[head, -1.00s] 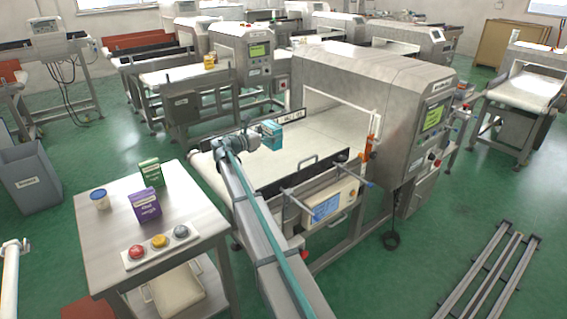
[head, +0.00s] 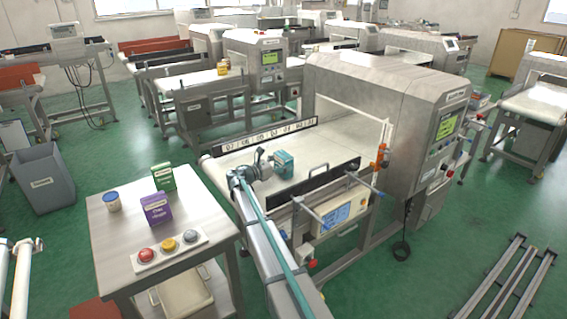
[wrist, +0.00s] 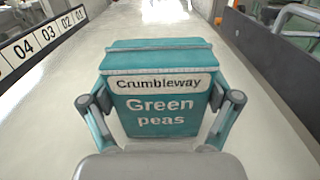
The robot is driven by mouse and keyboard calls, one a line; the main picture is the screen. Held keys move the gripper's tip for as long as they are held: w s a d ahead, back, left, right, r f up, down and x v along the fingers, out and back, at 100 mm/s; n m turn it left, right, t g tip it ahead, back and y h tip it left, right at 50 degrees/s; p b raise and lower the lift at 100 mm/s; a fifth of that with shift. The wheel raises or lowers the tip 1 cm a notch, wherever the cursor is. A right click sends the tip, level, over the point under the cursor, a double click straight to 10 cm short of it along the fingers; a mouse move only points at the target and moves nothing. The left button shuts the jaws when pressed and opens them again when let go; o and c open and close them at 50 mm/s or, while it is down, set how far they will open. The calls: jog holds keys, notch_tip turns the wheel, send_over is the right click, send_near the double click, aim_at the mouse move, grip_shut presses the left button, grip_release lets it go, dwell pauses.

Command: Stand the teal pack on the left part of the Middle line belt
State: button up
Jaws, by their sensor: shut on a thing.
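The teal pack (wrist: 155,90), labelled Crumbleway Green peas, is upright between the fingers of my gripper (wrist: 160,112) in the wrist view. In the head view the pack (head: 284,163) is over the left part of the nearest white belt (head: 330,147), which runs into the large grey metal detector. My gripper (head: 266,168) is shut on the pack from its left side. The pack's lower edge is low over the belt or on it; I cannot tell which. Its bottom is partly hidden by the gripper in the wrist view.
A numbered strip (head: 270,135) runs along the belt's far side. A dark side guard (head: 316,184) edges the near side. The metal detector (head: 385,95) arches over the belt to the right. A steel table (head: 120,235) holds a purple pack (head: 156,208), a green pack (head: 163,177) and a tub (head: 112,201).

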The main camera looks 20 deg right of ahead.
jog(key=shift+f, duration=0.1)
jog(key=o, duration=1.1)
jog(key=a, duration=0.4)
jog(key=s+a, duration=0.1)
jog(key=a, duration=0.3)
jog(key=s+a, duration=0.1)
jog(key=a, duration=0.2)
jog(key=shift+s+a+b, duration=0.15)
jog(key=shift+a+b, duration=0.25)
jog(key=shift+r, duration=0.2)
